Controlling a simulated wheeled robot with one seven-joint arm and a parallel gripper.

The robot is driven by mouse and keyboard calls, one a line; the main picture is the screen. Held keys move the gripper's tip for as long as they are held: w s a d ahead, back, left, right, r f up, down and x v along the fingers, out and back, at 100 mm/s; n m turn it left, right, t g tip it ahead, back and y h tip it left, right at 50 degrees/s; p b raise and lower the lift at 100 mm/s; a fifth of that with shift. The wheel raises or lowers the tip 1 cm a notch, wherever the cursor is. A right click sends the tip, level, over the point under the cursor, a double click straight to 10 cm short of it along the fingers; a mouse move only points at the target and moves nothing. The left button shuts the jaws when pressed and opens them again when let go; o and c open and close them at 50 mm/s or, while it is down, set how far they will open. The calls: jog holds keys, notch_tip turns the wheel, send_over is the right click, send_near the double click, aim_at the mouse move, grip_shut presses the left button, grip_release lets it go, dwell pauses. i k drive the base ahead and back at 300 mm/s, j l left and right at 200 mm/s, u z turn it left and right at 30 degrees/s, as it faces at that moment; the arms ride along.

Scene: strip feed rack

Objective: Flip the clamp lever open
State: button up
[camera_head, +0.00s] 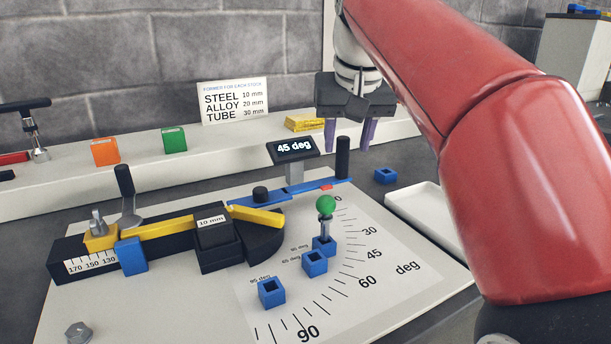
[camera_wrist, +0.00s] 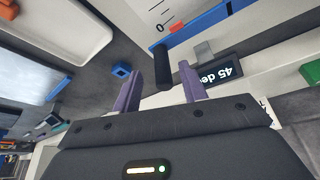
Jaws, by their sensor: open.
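The clamp lever (camera_head: 126,190) has a black handle standing nearly upright on a grey foot, at the left of the bender beside the yellow strip (camera_head: 170,228). My gripper (camera_head: 349,136) is open and empty, well right of the lever and farther back. It is near the black post handle (camera_head: 343,158) at the end of the blue bending arm (camera_head: 300,190). In the wrist view this post (camera_wrist: 163,76) shows between my spread fingers (camera_wrist: 160,82); I cannot tell its exact depth. The clamp lever is not in the wrist view.
The 45 deg display (camera_head: 292,149) stands behind the blue arm. A green-topped pin (camera_head: 325,205) stands in one of several blue blocks on the angle plate. The black "10 mm" block (camera_head: 214,228) is mid-bender. A white tray (camera_head: 425,210) lies right. Orange (camera_head: 105,151) and green (camera_head: 174,140) blocks sit on the shelf.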

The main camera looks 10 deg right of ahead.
aim_at(129, 220)
jog(key=k, duration=1)
